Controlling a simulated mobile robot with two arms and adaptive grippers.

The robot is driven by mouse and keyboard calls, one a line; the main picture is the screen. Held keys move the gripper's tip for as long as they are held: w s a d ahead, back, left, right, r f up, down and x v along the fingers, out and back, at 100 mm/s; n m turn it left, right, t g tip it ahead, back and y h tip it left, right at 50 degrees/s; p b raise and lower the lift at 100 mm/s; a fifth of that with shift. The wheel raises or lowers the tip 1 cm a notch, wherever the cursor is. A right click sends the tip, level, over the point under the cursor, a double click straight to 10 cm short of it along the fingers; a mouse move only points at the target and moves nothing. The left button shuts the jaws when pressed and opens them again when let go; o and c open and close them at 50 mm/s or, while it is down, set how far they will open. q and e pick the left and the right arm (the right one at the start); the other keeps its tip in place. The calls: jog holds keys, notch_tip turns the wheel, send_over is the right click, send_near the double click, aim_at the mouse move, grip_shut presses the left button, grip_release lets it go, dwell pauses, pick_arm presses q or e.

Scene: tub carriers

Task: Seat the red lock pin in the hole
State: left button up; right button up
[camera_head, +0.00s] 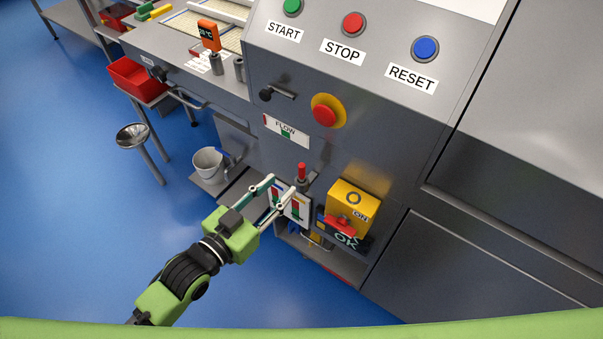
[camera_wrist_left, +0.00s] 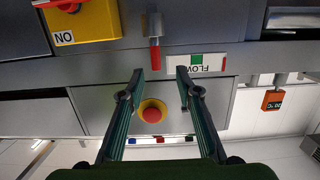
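The red lock pin (camera_head: 302,171) stands upright at a small grey bracket (camera_head: 301,184) on the front of the grey machine. In the left wrist view, which is upside down, the red pin (camera_wrist_left: 154,56) and the grey bracket (camera_wrist_left: 153,26) show ahead of the fingertips, left of the middle between them. My left gripper (camera_head: 283,184) is open and empty, a little left of the pin; its two fingers also show apart in the left wrist view (camera_wrist_left: 160,74). I cannot tell the hole from the bracket or how deep the pin sits. My right gripper is out of view.
A yellow switch box (camera_head: 354,198) with a red lever is right of the pin. A FLOW plate (camera_head: 286,131) and a red push button (camera_head: 324,115) are above. A grey bucket (camera_head: 209,164) stands left. Blue floor is free at lower left.

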aim_at(300, 173)
pick_arm(q)
jog(key=x, duration=0.3)
jog(key=p+x, duration=0.1)
jog(key=x, duration=0.5)
jog(key=shift+s+d+f, duration=0.15)
jog(key=shift+s+d, duration=0.05)
jog(key=shift+d, duration=0.2)
grip_shut()
